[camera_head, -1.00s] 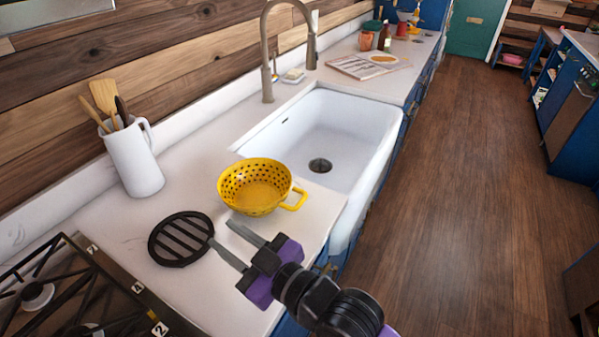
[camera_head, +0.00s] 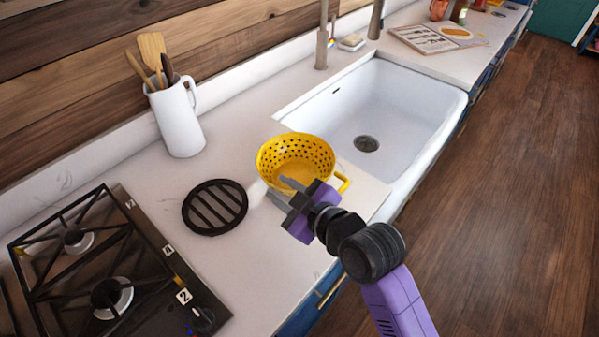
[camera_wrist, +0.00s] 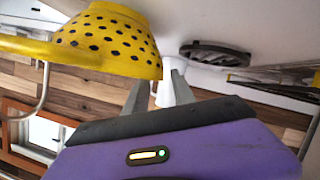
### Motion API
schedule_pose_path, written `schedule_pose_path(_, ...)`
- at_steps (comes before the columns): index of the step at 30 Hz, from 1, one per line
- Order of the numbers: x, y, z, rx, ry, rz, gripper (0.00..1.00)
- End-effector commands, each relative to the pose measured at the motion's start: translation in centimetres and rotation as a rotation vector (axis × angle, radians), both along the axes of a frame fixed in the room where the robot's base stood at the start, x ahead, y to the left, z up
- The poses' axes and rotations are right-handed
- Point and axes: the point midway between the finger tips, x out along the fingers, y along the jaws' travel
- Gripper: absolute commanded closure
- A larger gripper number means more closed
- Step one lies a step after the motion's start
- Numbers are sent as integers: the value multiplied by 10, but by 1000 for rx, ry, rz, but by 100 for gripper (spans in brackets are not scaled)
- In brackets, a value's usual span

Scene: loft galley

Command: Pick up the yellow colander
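The yellow colander (camera_head: 290,152) with dark holes stands upright on the white counter, left of the sink. One handle shows at its right front. My gripper (camera_head: 280,190) is at the near side of the colander, with its two fingers apart and nothing between them. In the wrist view the colander (camera_wrist: 105,42) fills the upper left, close to the fingers (camera_wrist: 155,92). I cannot tell whether a finger touches it.
A black round trivet (camera_head: 214,207) lies left of the colander, and a gas stove (camera_head: 110,270) is at lower left. A white jug (camera_head: 177,120) of utensils stands behind. The white sink (camera_head: 390,110) opens to the right. Bare counter lies in front of the trivet.

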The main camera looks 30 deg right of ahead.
Motion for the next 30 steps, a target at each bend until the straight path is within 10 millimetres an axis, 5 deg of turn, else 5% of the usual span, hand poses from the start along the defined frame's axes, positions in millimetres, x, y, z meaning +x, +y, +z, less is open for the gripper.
schedule_pose_path(9,40,6,-8,0,0,-2,69)
schedule_pose_path(18,43,6,-10,0,-1,-2,69)
schedule_pose_path(23,43,6,-10,0,-1,-2,100)
schedule_pose_path(30,43,6,-10,0,-1,-2,100)
